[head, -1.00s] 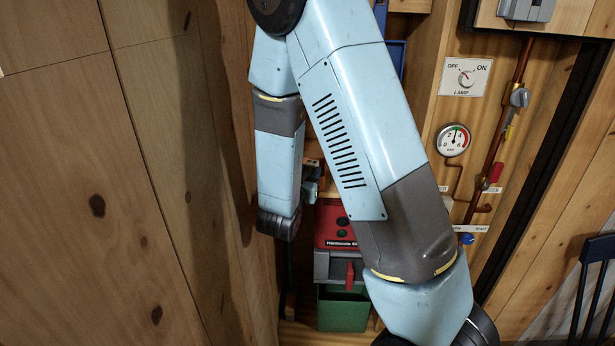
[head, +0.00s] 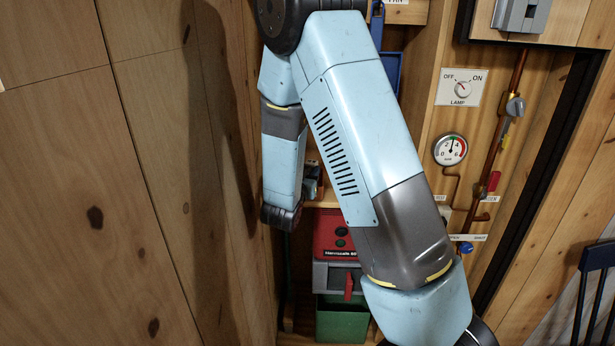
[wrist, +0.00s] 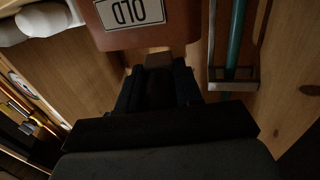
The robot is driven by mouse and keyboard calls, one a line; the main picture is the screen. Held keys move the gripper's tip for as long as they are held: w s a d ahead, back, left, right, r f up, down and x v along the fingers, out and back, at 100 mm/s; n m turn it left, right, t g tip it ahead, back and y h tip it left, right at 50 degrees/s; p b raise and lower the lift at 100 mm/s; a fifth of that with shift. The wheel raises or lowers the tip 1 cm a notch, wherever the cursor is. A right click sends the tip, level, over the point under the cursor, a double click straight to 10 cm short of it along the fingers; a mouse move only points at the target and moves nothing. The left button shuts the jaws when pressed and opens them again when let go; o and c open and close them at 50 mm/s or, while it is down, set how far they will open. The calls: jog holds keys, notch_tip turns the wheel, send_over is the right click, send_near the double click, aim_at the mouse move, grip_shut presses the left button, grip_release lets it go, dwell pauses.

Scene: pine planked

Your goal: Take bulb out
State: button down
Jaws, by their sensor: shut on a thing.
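My gripper (wrist: 156,84) shows in the wrist view as two dark fingers pointing up the picture, close together. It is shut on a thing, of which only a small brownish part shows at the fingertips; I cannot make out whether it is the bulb. A brown container with an upside-down OLD label (wrist: 130,12) is just beyond the fingers, slightly left. In the head view my arm bends down across the middle, and my gripper is out of sight. A lamp switch plate (head: 459,87) marked OFF, ON and LAMP is on the right wall.
In the wrist view a metal bracket with a teal rod (wrist: 235,50) stands to the right, and white rounded things (wrist: 45,18) at upper left. In the head view a red and grey machine (head: 338,240) and green bin (head: 342,322) are below; a gauge (head: 451,150) and pipes are right.

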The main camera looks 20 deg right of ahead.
jog(key=shift+w+d, duration=0.3)
jog(key=shift+w, duration=0.6)
jog(key=shift+w+d, duration=0.3)
jog(key=shift+w, duration=0.55)
jog(key=c, duration=0.7)
grip_release()
jog(key=shift+o, duration=0.2)
jog(key=v, duration=1.3)
jog(key=shift+s+a, duration=0.25)
jog(key=shift+s, duration=0.05)
